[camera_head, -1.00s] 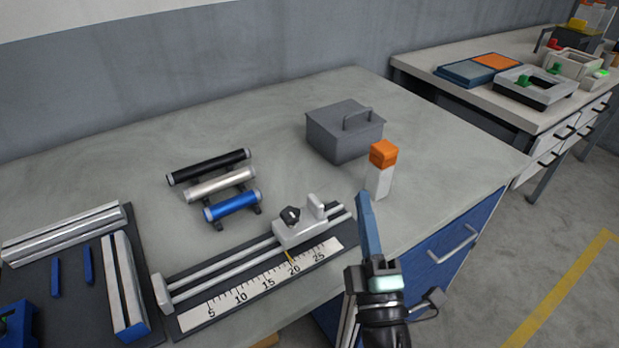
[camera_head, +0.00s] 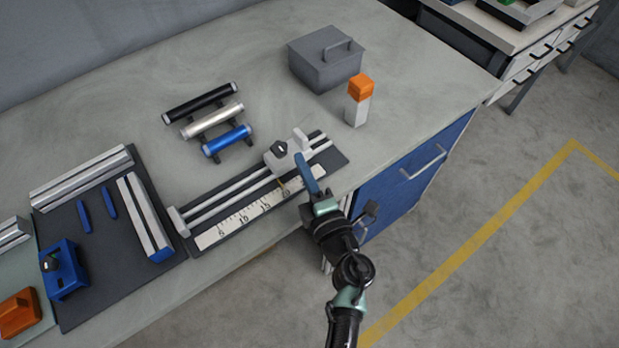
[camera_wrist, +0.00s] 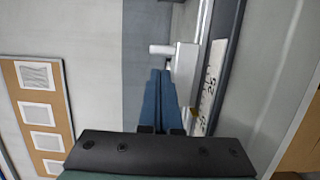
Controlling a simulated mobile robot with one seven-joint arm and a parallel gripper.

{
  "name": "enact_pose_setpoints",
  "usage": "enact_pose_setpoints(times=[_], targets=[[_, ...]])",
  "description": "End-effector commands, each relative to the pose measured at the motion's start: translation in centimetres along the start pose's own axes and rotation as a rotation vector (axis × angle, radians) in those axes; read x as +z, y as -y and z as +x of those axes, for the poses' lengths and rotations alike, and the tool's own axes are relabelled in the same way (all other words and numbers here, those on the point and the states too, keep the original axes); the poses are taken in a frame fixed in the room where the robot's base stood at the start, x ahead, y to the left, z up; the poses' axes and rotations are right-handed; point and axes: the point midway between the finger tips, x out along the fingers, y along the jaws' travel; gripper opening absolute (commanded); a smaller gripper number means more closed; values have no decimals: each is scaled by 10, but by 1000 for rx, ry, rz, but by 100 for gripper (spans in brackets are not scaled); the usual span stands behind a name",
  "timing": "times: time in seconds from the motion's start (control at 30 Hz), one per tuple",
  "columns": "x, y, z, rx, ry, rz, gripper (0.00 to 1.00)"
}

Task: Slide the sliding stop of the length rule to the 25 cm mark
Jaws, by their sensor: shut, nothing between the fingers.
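The length rule lies on the workbench, with two rails and a white printed scale (camera_head: 240,222) along its front. The white sliding stop (camera_head: 283,158) with a black knob sits on the rails toward the right end, its pointer near the 20 mark. The exact reading is too small to tell. My gripper (camera_head: 301,156) has blue fingers shut with nothing between them, close to the stop's right front side. In the wrist view the fingers (camera_wrist: 162,75) are together beside the white stop (camera_wrist: 184,68), and contact cannot be told. The 25 area shows beyond them.
A white block with an orange top (camera_head: 359,101) and a grey lidded box (camera_head: 327,62) stand behind right. Black, silver and blue rollers (camera_head: 228,140) lie behind the rule. A dark mat (camera_head: 105,245) with a blue fixture is at left. Bare bench surrounds these.

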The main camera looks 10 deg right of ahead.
Motion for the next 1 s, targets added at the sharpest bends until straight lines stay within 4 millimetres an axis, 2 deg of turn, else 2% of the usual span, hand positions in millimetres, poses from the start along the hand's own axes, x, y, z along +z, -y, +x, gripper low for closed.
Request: enact_pose_setpoints(times=[0.1,0.3,0.7,1.0], targets=[[0,1,19,1,-3,-3,0],[0,0,35,0,0,-1,0],[1,0,38,0,1,-1,0],[42,0,48,1,2,-2,0]])
